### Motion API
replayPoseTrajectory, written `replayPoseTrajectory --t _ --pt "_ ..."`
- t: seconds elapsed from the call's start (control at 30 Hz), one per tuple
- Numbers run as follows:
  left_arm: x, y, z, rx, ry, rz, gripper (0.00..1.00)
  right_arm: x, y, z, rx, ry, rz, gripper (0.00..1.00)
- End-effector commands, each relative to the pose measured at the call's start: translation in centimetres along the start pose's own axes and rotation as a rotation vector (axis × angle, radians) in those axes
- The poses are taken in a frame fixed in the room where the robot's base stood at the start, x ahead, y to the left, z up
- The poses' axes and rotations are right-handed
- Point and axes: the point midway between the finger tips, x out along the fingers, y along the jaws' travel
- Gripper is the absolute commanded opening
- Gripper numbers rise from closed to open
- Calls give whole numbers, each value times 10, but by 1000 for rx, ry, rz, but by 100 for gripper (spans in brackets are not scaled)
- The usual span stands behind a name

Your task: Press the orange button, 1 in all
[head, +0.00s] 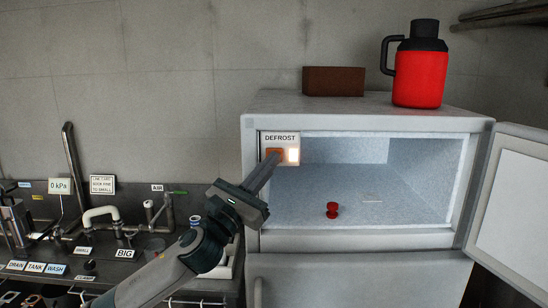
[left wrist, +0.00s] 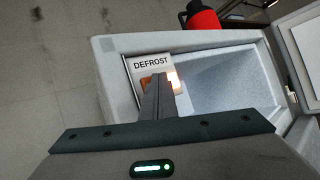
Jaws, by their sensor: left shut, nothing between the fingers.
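The orange button (head: 272,153) is on a white panel labelled DEFROST (head: 280,138) at the upper left of the open freezer compartment. In the left wrist view the shut fingers (left wrist: 158,80) overlap the orange button (left wrist: 145,82), beside the glowing light (left wrist: 172,80). Whether the tips touch the button I cannot tell for sure. My right gripper is not in view.
The freezer door (head: 512,200) stands open at the right. A red jug (head: 420,78) and a brown box (head: 333,82) stand on top. A small red object (head: 332,210) lies inside. A sink counter with pipes and labels (head: 125,253) is at the left.

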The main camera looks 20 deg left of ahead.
Motion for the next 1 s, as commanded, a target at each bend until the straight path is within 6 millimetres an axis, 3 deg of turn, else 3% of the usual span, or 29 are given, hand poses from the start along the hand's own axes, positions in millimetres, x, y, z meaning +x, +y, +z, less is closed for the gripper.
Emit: replayPoseTrajectory --t 1.0 --pt "-13 -9 9 0 0 1 0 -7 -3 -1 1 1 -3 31"
